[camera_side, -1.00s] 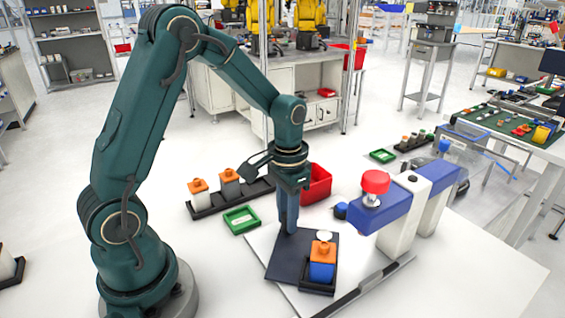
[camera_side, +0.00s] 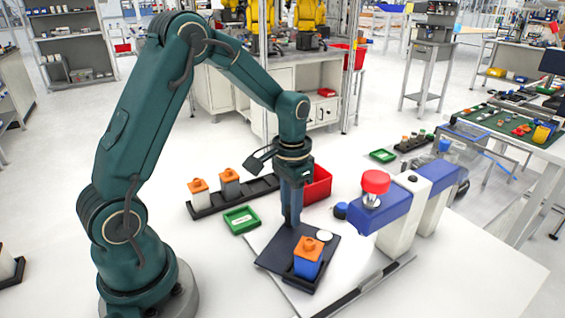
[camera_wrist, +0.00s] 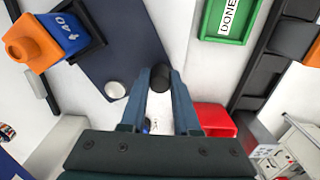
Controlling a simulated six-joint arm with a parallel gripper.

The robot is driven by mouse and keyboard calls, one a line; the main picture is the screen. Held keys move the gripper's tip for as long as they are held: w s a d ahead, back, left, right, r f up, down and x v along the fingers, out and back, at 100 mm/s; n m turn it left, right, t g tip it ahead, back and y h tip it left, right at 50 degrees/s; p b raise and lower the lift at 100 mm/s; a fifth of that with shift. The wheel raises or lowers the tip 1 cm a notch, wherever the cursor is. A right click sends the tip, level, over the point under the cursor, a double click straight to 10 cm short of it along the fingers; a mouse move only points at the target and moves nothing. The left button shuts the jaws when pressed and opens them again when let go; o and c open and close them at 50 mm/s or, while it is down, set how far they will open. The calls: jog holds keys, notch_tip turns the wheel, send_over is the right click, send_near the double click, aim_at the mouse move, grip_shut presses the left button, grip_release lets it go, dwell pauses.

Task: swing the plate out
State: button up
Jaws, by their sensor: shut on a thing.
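The dark navy plate (camera_side: 278,256) lies flat on a white board, turned at an angle. It also shows in the wrist view (camera_wrist: 125,40). A blue block with an orange top (camera_side: 308,255) sits in a black holder at its front right; the wrist view shows the block (camera_wrist: 60,35) marked "40" with an arrow. A white disc (camera_side: 325,236) is at the plate's far right corner. My gripper (camera_side: 292,222) points down at the plate's far edge. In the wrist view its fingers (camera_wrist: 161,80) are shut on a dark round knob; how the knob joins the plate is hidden.
A blue and white machine with a red button (camera_side: 376,182) stands right of the plate. A green "DONE" tray (camera_side: 241,219), a red bin (camera_side: 317,184) and a black rack with orange-topped blocks (camera_side: 230,190) stand behind.

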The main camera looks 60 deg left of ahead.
jog(key=shift+w, duration=0.1)
jog(key=shift+w+a, duration=0.4)
jog(key=shift+w, duration=0.4)
jog(key=shift+w, duration=0.1)
jog(key=shift+w+a, duration=0.15)
jog(key=shift+w, duration=0.8)
jog(key=shift+w, duration=0.2)
jog(key=o, duration=0.7)
